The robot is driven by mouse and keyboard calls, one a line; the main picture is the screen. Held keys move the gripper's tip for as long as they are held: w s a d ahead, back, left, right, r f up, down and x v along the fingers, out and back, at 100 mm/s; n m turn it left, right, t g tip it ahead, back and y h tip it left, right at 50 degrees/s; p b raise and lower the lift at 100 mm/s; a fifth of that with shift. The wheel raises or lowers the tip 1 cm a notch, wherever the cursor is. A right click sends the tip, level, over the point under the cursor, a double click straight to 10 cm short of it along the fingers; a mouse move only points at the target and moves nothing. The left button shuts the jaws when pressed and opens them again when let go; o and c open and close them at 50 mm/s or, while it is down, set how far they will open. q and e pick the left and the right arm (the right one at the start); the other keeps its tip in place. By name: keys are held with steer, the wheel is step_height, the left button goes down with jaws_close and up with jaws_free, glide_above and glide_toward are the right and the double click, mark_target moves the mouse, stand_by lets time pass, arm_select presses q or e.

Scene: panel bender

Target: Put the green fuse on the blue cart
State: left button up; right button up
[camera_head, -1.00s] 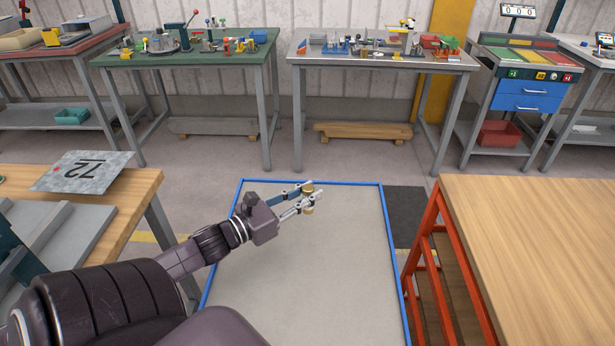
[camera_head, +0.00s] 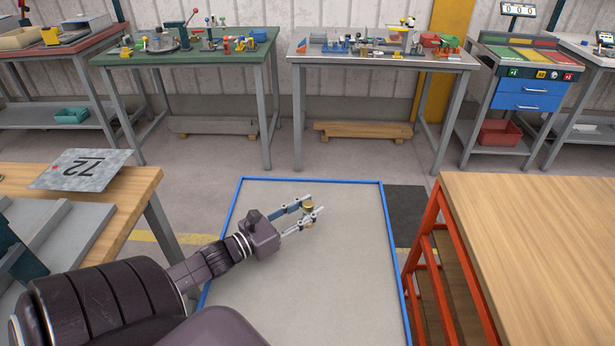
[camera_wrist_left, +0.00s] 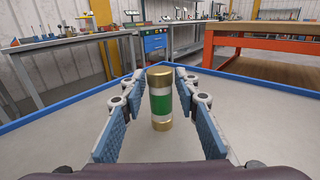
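The green fuse (camera_wrist_left: 160,104) stands upright in the left wrist view, a green band between white bands with gold end caps. It appears to rest on the grey top of the blue-rimmed cart (camera_head: 330,275). In the head view the fuse (camera_head: 308,206) is partly hidden by the fingers. My left gripper (camera_head: 312,203) is low over the cart with its fingers spread on both sides of the fuse. In the left wrist view small gaps show between the blue pads of my left gripper (camera_wrist_left: 160,88) and the fuse. My right gripper is not in view.
A wooden table with a red frame (camera_head: 530,235) stands right of the cart. Cluttered workbenches line the back wall. The rest of the cart top is clear.

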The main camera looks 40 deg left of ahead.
arm_select(q)
steer(key=shift+o, duration=0.5)
steer(key=shift+r, duration=0.15)
steer(key=shift+s+a, duration=0.2)
steer(key=shift+s, duration=1.05)
steer(key=shift+s+a, duration=0.25)
steer(key=shift+s, duration=0.95)
steer(key=shift+s+a, duration=0.2)
steer(key=shift+s, duration=1.05)
